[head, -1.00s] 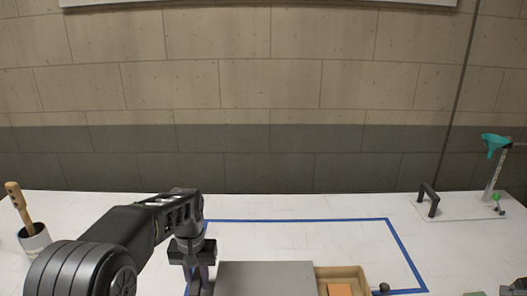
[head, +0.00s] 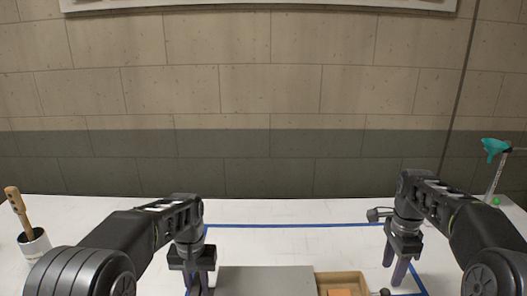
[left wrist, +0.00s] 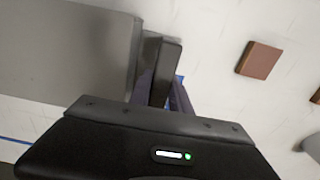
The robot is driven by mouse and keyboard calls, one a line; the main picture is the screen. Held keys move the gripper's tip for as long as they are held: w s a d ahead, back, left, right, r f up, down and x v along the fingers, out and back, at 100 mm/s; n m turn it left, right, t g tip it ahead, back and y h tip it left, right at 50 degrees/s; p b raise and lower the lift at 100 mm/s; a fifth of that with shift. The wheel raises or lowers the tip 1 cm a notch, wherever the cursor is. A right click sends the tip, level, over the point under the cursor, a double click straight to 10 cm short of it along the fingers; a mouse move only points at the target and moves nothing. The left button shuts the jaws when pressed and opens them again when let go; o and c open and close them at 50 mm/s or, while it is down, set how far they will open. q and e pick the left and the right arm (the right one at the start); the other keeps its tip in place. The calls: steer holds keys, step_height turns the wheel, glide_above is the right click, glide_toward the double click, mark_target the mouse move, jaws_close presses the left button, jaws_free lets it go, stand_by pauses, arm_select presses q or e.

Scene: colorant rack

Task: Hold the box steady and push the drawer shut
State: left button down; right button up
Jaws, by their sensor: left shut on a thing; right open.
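The grey box (head: 265,280) stands at the bottom middle of the head view, its near part cut off by the frame edge. Its wooden drawer (head: 348,276) sticks out to the right, open, with an orange block (head: 340,292) inside. A dark knob (head: 384,292) shows at the drawer's right end. My left gripper (head: 198,284) is at the box's left side, shut on a dark upright handle (left wrist: 168,65) next to the grey box in the left wrist view. My right gripper (head: 396,272) is open and empty, just beyond and right of the knob.
Blue tape (head: 290,226) outlines an area on the white table. A cup (head: 35,243) with a wooden-handled tool stands far left, and a teal object (head: 494,148) on a stand far right. A brown square block (left wrist: 259,60) lies apart from the box.

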mark_target(385, 290)
steer(key=shift+f, duration=0.15)
steer(key=shift+f, duration=5)
jaws_close()
